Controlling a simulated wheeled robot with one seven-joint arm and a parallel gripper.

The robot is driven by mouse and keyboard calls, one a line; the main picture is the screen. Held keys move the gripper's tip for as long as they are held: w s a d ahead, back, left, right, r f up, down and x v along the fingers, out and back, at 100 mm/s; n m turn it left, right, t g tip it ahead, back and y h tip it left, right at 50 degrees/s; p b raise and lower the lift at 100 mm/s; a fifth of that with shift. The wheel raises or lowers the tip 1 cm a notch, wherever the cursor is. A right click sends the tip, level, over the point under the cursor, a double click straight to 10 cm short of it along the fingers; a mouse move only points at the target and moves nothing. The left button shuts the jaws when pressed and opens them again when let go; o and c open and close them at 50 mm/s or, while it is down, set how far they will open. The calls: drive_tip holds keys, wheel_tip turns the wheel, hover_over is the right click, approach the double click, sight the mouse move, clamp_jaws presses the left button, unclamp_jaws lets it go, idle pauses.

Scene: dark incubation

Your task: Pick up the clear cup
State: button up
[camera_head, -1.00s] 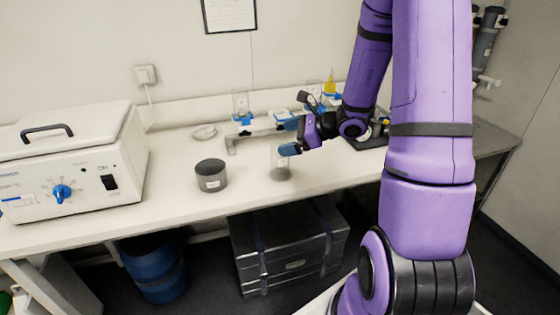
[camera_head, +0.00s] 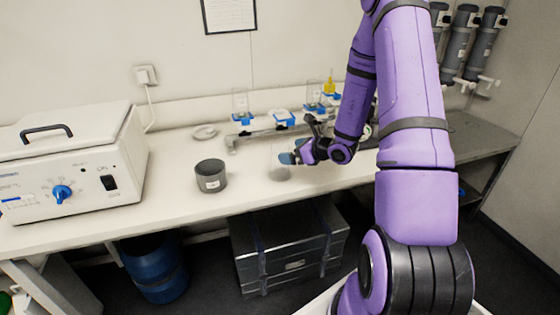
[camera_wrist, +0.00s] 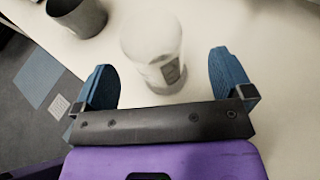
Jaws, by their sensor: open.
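The clear cup (camera_wrist: 152,45) stands on the white bench in the wrist view, with a small dark label on its side. It lies between and just ahead of the two blue fingertips of my gripper (camera_wrist: 165,80), with space on both sides. My gripper is open and holds nothing. In the head view the cup (camera_head: 279,172) is faint, and only its base and lower wall show clearly. There my gripper (camera_head: 288,157) is close beside the cup at its right, and its blue fingers partly overlap it.
A grey cup (camera_head: 210,175) with a white label stands to the left, also in the wrist view (camera_wrist: 78,17). A white incubator box (camera_head: 75,160) fills the bench's left end. A rack with blue-capped vessels (camera_head: 262,130) stands behind. The bench edge is in front.

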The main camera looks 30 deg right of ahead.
drive_tip(key=x, duration=0.5)
drive_tip(key=shift+s+a+f, duration=0.15)
drive_tip(key=shift+a+f, duration=0.05)
drive_tip(key=shift+a, duration=0.1)
drive_tip(key=c, duration=1)
